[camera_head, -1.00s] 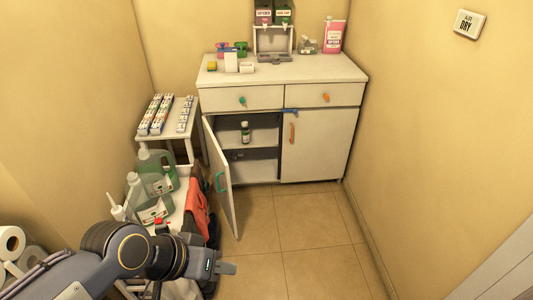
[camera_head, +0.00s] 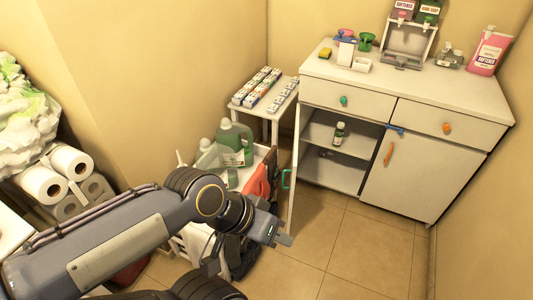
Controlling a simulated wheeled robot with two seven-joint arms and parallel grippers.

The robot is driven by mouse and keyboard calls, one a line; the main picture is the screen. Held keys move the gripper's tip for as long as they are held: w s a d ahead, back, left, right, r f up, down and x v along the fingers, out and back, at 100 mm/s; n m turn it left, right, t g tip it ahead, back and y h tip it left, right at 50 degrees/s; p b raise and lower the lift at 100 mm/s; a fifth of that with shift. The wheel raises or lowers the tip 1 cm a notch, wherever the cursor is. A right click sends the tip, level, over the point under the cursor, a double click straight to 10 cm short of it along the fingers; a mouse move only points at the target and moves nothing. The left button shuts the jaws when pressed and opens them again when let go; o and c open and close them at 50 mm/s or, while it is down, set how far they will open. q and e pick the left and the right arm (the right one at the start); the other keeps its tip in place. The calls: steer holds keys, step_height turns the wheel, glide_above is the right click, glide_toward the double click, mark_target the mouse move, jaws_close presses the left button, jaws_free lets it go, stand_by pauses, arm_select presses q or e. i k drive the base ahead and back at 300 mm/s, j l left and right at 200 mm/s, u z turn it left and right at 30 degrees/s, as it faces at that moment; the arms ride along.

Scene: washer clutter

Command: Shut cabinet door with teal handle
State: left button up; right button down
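The cabinet door with the teal handle (camera_head: 294,170) stands wide open on the left side of the white cabinet (camera_head: 408,97). I see it nearly edge-on. Its teal handle (camera_head: 286,179) is on the door's left-facing side, near the free edge. My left gripper (camera_head: 284,241) is low in front of the door, left of its bottom edge and apart from the handle. Its fingers are small in view, and I cannot tell whether they are open. My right gripper is out of view.
A cart with green jugs (camera_head: 235,143) and a red cloth (camera_head: 260,178) stands left of the door. A bottle (camera_head: 339,134) sits on the cabinet shelf. The other door, with an orange handle (camera_head: 389,153), is shut. The tiled floor (camera_head: 345,245) in front is clear.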

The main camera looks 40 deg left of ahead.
mark_target(295, 151)
steer(key=i+u, duration=0.15)
steer(key=u, duration=0.3)
steer(key=i+u, duration=0.15)
steer(key=u, duration=0.35)
steer(key=i+l+u, duration=0.1)
steer(key=u, duration=0.35)
steer(key=i+l+u, duration=0.15)
steer(key=u, duration=0.35)
steer(key=i+l+u, duration=0.15)
steer(key=u, duration=0.2)
steer(key=i+l+u, duration=0.15)
steer(key=u, duration=0.2)
steer(key=i+l+u, duration=0.1)
steer(key=l+u, duration=0.25)
steer(key=j, duration=0.1)
